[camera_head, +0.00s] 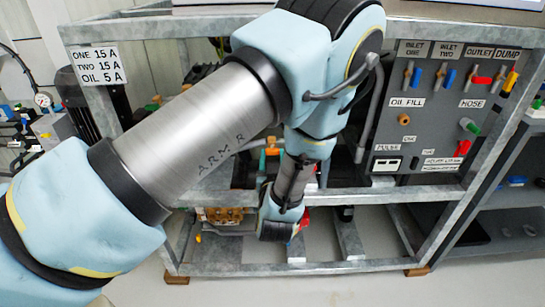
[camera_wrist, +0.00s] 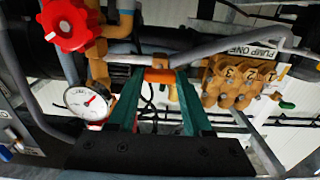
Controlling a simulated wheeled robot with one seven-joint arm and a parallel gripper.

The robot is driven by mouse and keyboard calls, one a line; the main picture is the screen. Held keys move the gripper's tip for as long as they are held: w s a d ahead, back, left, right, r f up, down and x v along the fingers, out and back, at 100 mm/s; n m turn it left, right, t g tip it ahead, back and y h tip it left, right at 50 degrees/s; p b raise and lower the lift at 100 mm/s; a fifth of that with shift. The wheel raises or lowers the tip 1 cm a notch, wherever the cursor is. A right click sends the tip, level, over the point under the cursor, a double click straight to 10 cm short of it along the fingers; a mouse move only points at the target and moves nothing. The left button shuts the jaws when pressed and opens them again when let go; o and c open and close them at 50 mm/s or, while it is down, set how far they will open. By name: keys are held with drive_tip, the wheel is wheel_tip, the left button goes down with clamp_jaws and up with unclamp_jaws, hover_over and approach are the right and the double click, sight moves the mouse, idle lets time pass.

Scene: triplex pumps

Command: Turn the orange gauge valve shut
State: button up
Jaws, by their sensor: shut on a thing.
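The orange valve handle (camera_wrist: 160,75) is a short flat block in the upper middle of the wrist view, on thin pipework beside the gauge. My gripper (camera_wrist: 160,80) has its two green fingers on either side of it and is shut on it. The round white gauge (camera_wrist: 88,103) with a red needle sits just left of the fingers. In the head view an orange piece (camera_head: 272,151) shows behind my arm, and my arm hides most of the gripper and valve there.
A red round knob (camera_wrist: 70,22) stands at upper left in the wrist view. The brass pump head (camera_wrist: 235,85) and PUMP ONE label (camera_wrist: 255,50) are to the right. A grey pipe curves close by.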

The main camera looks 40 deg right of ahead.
clamp_jaws()
drive_tip(key=shift+m, duration=0.3)
drive_tip(key=m, duration=0.9)
drive_tip(key=shift+p, duration=0.4)
drive_tip(key=m, duration=0.4)
drive_tip(key=shift+p, duration=0.4)
drive_tip(key=shift+m, duration=2.1)
drive_tip(key=shift+p, duration=0.3)
